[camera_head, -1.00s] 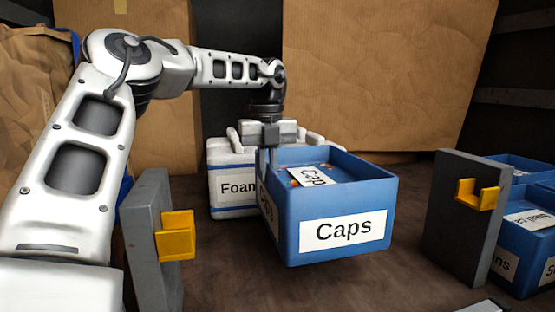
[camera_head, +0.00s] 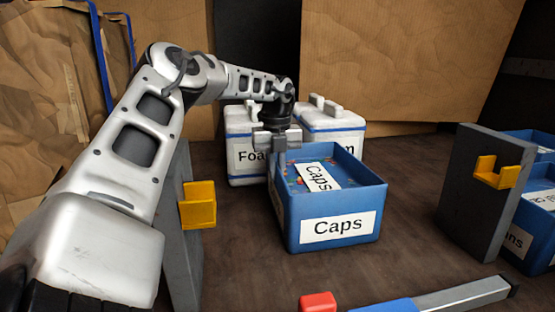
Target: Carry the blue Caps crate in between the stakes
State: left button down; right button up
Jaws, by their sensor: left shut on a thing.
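The blue Caps crate (camera_head: 335,251) is upright, with a white Caps label on its front and another on the small coloured contents inside. My left gripper (camera_head: 279,155) is shut on the crate's left wall near its back corner. The left grey stake (camera_head: 184,265) and right grey stake (camera_head: 475,215) each carry a yellow bracket. In the picture the crate shows in the gap between them, seemingly farther back. I cannot tell whether its base touches the floor. My left arm partly covers the left stake. My right gripper is out of view.
Two white Foam boxes (camera_head: 334,125) stand behind the crate. More blue crates (camera_head: 532,230) are at the right edge. A bar with red, blue and grey parts (camera_head: 465,297) lies across the bottom front. Brown floor is clear around the crate's front and right.

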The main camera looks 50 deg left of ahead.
pick_arm(q)
jog(key=shift+w+d+r, duration=0.1)
jog(key=shift+w+r, duration=0.05)
jog(key=c, duration=1.8)
grip_release()
jog(key=shift+f, duration=0.2)
jog(key=shift+c, duration=0.2)
jog(key=shift+o, duration=1.4)
jog(key=shift+s, duration=0.2)
jog(key=shift+r, duration=0.1)
notch_tip(320, 180, up, 12)
